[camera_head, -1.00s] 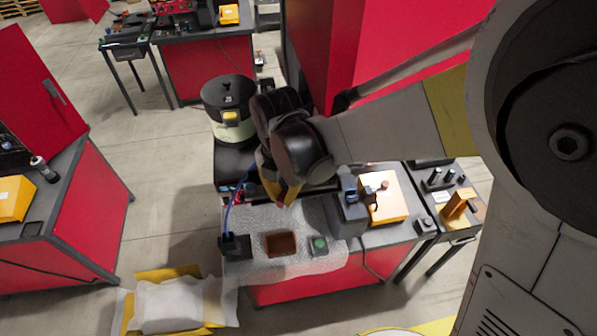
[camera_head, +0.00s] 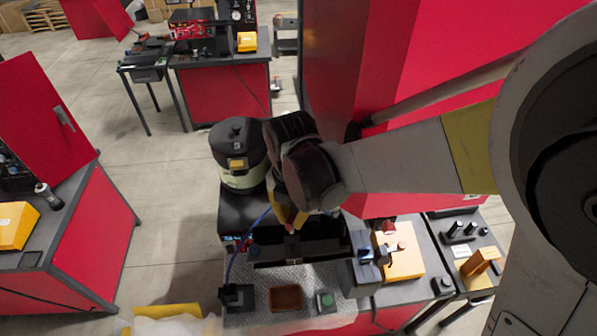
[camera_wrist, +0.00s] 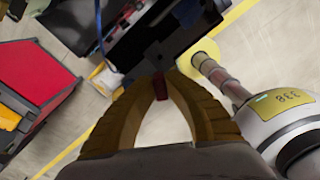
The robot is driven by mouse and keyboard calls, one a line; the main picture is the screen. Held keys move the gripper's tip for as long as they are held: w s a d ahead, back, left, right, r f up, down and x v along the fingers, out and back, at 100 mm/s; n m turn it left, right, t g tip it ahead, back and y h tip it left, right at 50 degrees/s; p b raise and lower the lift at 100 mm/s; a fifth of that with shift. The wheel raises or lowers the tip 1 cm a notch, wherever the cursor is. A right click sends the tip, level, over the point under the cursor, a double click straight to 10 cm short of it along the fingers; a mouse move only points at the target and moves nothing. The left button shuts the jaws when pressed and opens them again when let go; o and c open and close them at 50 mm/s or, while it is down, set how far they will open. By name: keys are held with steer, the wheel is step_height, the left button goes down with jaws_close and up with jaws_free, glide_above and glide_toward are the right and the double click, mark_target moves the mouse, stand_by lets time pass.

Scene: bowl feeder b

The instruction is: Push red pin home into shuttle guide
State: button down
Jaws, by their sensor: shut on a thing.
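My gripper (camera_head: 290,225) is over the back part of the bench, beyond the brown tray. In the wrist view its two yellow fingers (camera_wrist: 160,82) come together at the tips. A small red pin (camera_wrist: 160,89) is held between them. A dark block (camera_wrist: 168,48) lies just beyond the fingertips. In the head view a small dark block (camera_head: 292,247) stands on a dark strip just in front of the gripper. It may be the shuttle guide. I cannot tell whether the pin touches it or has entered it.
The round feeder with a black lid (camera_head: 238,150) stands close behind-left of my gripper. A brown tray (camera_head: 286,297) and a green button box (camera_head: 325,302) are on the metal mat (camera_head: 258,280). An orange box (camera_head: 402,262) stands to the right. A blue cable (camera_head: 236,250) runs at the left.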

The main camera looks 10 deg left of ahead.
mark_target(293, 230)
steer(key=shift+w, duration=0.1)
steer(key=shift+w+f+b, duration=0.1)
steer(key=shift+f+b, duration=0.05)
steer(key=shift+b, duration=0.2)
step_height(293, 230, down, 6)
steer(key=b, duration=0.5)
steer(key=shift+r, duration=0.2)
steer(key=shift+f+b, duration=1.15)
steer(key=shift+b, duration=1.2)
stand_by(4.2)
